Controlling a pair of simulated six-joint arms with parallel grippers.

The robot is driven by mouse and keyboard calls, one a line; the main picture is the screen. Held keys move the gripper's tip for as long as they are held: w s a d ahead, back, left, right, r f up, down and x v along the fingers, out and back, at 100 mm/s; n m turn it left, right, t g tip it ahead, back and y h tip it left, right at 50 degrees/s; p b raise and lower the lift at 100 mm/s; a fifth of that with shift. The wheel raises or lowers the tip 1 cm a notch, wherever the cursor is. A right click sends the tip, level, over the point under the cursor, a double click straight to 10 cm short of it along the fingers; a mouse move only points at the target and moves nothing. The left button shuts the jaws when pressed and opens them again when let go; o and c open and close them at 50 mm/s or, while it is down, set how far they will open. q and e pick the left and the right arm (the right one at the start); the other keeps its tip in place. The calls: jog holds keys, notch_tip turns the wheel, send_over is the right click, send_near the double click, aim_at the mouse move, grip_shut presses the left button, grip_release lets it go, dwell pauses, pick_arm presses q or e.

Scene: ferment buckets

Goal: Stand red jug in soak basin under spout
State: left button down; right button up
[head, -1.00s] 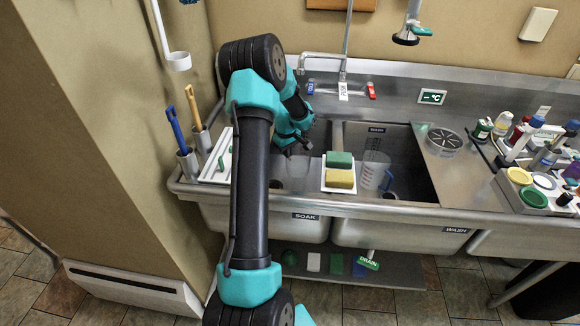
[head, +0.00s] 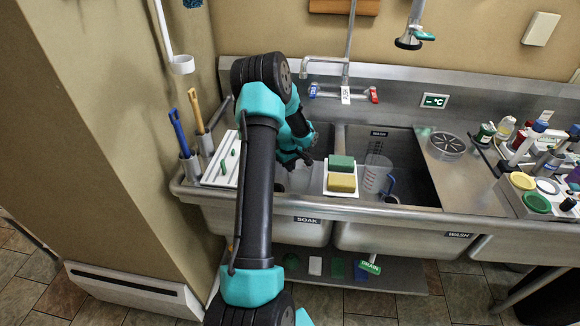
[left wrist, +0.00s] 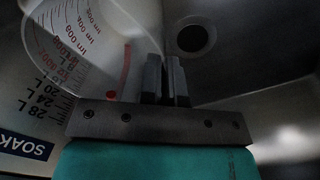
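A clear jug with red printed marks (left wrist: 85,35) fills the upper left of the left wrist view. A thin red strip runs down its side, close to my left fingers. In the head view a faint clear shape (head: 300,181) stands in the soak basin (head: 262,212), partly hidden by my arm. My left gripper (left wrist: 165,80) reaches down into this basin, also in the head view (head: 303,160). Its fingers are close together with a narrow dark gap; whether they grip part of the jug is unclear. The spout (head: 304,70) is above the basin. My right gripper is not in view.
Green and yellow sponges lie on a white tray (head: 326,190) on the divider. A blue-handled clear jug (head: 374,178) stands in the wash basin (head: 418,188). A white rack (head: 222,172) and brush holders are at left. Bottles crowd the right counter. A drain hole (left wrist: 190,38) shows near my fingers.

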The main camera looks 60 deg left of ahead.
pick_arm(q)
jog(key=shift+f, duration=0.15)
jog(key=c, duration=1.3)
grip_release()
jog(key=r, duration=1.2)
jog(key=shift+s+r, duration=0.2)
jog(key=shift+s, duration=0.2)
